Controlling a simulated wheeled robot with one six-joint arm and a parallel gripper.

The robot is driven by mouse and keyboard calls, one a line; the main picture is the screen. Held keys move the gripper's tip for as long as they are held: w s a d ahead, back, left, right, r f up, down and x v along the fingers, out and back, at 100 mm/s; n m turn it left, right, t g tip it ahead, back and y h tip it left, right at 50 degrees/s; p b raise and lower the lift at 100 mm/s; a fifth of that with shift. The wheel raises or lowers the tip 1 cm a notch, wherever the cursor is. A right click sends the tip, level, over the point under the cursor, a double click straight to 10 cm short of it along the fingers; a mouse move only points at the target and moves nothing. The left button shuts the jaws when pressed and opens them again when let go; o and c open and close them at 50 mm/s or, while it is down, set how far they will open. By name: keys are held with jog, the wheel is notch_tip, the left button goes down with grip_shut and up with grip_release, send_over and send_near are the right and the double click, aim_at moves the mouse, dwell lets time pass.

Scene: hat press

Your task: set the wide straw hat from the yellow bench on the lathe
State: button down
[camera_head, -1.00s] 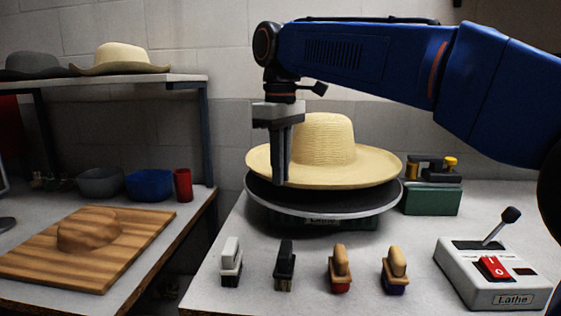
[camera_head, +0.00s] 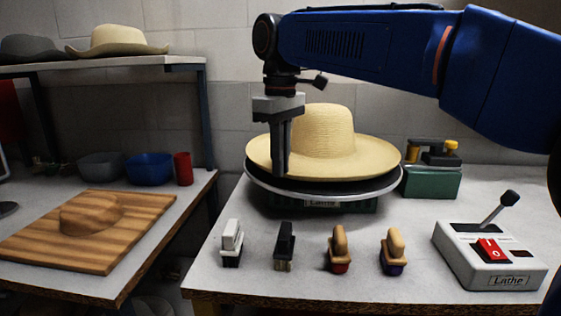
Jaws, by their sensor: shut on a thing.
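The wide straw hat (camera_head: 335,140) is upright, brim level, over the round lathe plate (camera_head: 375,191) on the table at right. Its brim looks very close to the dark top of the plate; I cannot tell whether it rests on it. My gripper (camera_head: 281,166) points down at the left front of the brim, its fingers shut on the brim edge. The lathe base, with a label, shows under the plate.
Several brushes (camera_head: 338,250) stand along the table front. The lathe control box (camera_head: 490,255) with a lever is at right, a green device (camera_head: 432,180) behind.

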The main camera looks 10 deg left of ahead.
jog(key=shift+f, duration=0.75)
dwell(0.3)
jog(key=c, duration=1.8)
grip_release()
